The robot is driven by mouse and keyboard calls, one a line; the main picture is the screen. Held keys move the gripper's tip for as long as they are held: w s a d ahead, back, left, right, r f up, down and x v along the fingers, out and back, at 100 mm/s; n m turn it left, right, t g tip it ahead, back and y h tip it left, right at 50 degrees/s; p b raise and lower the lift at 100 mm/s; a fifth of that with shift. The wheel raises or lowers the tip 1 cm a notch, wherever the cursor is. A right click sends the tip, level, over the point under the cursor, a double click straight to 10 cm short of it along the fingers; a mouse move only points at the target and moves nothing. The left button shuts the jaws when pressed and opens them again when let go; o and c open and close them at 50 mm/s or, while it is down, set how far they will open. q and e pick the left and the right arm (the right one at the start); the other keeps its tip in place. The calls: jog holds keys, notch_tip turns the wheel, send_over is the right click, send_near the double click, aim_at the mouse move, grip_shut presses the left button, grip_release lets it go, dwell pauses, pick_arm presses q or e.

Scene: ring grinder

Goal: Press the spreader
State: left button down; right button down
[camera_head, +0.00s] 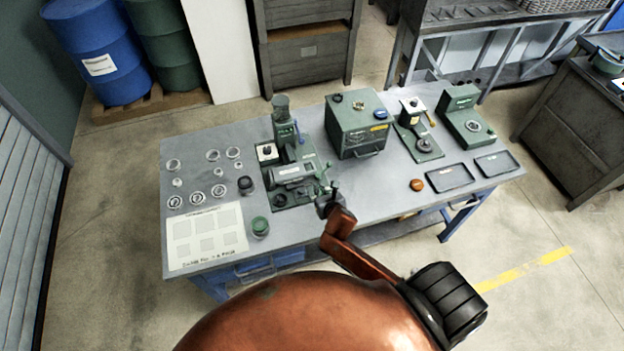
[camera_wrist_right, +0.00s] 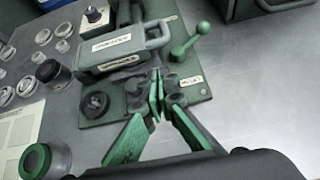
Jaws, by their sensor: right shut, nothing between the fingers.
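A green machine (camera_head: 292,170) stands on the grey bench, with a grey block-shaped body and a white label. In the right wrist view the same machine (camera_wrist_right: 118,48) fills the upper middle, with a green ball-ended lever (camera_wrist_right: 189,42) at its right. My right gripper (camera_head: 327,190) is shut and empty at the machine's front right corner; its green fingers (camera_wrist_right: 158,84) meet just over the base plate. I cannot tell whether the tips touch it. A smaller green stand (camera_head: 420,135) with a yellow handle is farther right. No readable label shows which one is the spreader. My left gripper is out of view.
A green box-shaped unit (camera_head: 357,124) and another green device (camera_head: 467,122) stand along the back. Several rings and a white sheet (camera_head: 207,236) lie at left, near a green-topped jar (camera_head: 260,227). An orange knob (camera_head: 416,185) and dark trays (camera_head: 449,178) are at right.

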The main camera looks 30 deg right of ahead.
aim_at(293, 172)
jog(key=shift+w, duration=0.2)
jog(key=x, duration=0.9)
jog(key=shift+w+f, duration=0.25)
jog(key=shift+w, duration=0.05)
